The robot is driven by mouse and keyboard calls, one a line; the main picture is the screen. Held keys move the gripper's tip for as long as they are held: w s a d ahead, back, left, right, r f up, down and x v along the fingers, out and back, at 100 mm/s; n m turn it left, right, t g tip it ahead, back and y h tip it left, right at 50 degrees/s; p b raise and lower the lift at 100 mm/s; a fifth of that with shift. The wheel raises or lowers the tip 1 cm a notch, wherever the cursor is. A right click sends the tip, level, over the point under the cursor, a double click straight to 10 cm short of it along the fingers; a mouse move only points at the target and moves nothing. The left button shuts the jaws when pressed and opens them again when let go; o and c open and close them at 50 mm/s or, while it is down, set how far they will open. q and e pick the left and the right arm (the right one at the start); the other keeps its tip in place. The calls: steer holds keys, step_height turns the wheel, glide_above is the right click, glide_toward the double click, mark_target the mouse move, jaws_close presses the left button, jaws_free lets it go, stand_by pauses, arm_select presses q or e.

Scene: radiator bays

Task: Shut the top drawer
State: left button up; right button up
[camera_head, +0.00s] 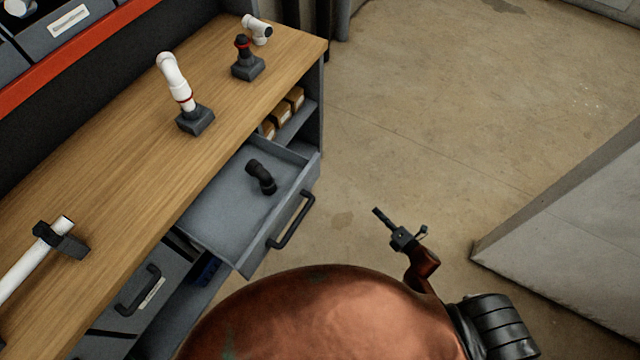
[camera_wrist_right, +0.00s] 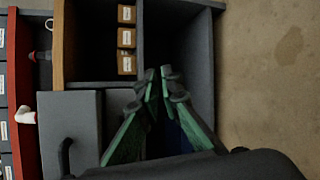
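The top drawer (camera_head: 225,215) is pulled out from under the wooden bench top in the head view. My left gripper is not in view.
Small labelled boxes (camera_head: 284,107) sit on a shelf behind the drawer. A grey panel (camera_head: 570,220) stands at right. Floor between is clear.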

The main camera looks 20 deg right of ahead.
mark_target(314, 176)
steer(key=w+a+r+n+y+b, duration=0.1)
steer(key=r+n, duration=0.2)
steer(key=w+a+r+n+y, duration=0.1)
steer(key=a+r+n+y, duration=0.1)
steer(key=r+n, duration=0.1)
steer(key=w+a+r+n+y+b, duration=0.1)
steer(key=a+r+n+y, duration=0.1)
steer(key=r+n, duration=0.1)
steer(key=shift+w+a+r+n+t+b, duration=0.1)
steer(key=shift+a+n+t+b, duration=0.2)
steer(key=shift+n, duration=0.6)
jaws_close()
steer(key=a+r+n+g+y+b, duration=0.2)
steer(key=a+r+n+y, duration=0.3)
steer(key=n, duration=0.4)
arm_select(q)
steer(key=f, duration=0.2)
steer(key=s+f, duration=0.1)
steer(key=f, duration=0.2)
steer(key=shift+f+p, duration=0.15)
steer(key=shift+p, duration=0.15)
arm_select(e)
steer(key=shift+m+h, duration=0.3)
steer(key=shift+h, duration=0.4)
steer(key=x, duration=1.3)
steer(key=shift+r, duration=0.4)
